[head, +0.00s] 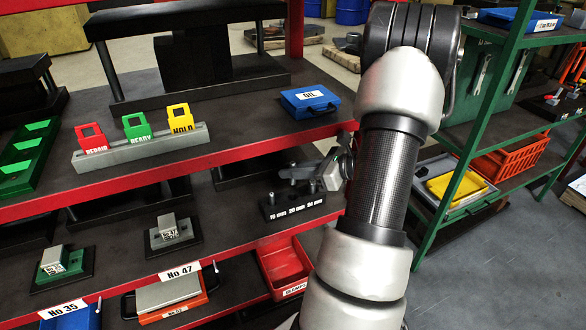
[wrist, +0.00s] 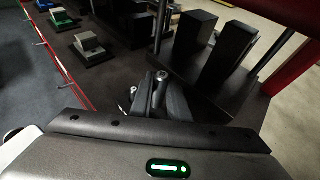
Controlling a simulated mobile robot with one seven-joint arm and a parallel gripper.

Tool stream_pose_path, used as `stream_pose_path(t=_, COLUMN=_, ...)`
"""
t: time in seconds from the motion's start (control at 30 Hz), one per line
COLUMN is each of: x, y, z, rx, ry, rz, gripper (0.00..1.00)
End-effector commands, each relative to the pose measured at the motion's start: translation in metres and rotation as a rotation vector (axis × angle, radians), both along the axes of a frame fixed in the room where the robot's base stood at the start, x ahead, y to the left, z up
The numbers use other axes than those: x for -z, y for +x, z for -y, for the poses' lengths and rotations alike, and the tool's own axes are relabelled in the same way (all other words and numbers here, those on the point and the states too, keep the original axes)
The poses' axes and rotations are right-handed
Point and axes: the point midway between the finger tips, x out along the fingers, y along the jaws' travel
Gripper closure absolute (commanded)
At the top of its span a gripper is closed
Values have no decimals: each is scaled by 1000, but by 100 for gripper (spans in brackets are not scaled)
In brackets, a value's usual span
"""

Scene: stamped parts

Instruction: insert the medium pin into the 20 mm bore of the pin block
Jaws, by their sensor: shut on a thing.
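The pin block (head: 292,206) is a dark block with white size labels on its front, on the middle shelf in the head view. My gripper (head: 318,174) is just above and behind it, at its right half. In the wrist view my gripper (wrist: 160,100) is shut on a grey metal pin, the medium pin (wrist: 160,82), whose rounded end shows between the dark fingers. A small light pin or peg top shows at the block's left end. The pin's lower end and the 20 mm bore are hidden, so I cannot tell whether the pin is in it.
The red-edged upper shelf (head: 240,152) hangs above the block and close to my arm. A blue box (head: 310,101) and a rack of coloured tags (head: 140,150) stand on it. A red bin (head: 285,268) is below. Stamped parts (head: 171,234) stand to the left.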

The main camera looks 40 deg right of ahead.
Motion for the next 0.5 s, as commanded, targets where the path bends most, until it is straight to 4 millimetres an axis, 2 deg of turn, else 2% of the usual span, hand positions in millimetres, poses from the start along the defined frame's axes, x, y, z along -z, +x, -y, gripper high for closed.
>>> stream_pose_path(t=0.03, x=9, y=0, z=0, rx=0, ry=0, rz=1, gripper=100)
stream_pose_path(t=0.2, x=25, y=0, z=0, rx=0, ry=0, rz=1, gripper=100)
stream_pose_path(t=0.5, x=39, y=0, z=0, rx=1, ry=0, rz=1, gripper=100)
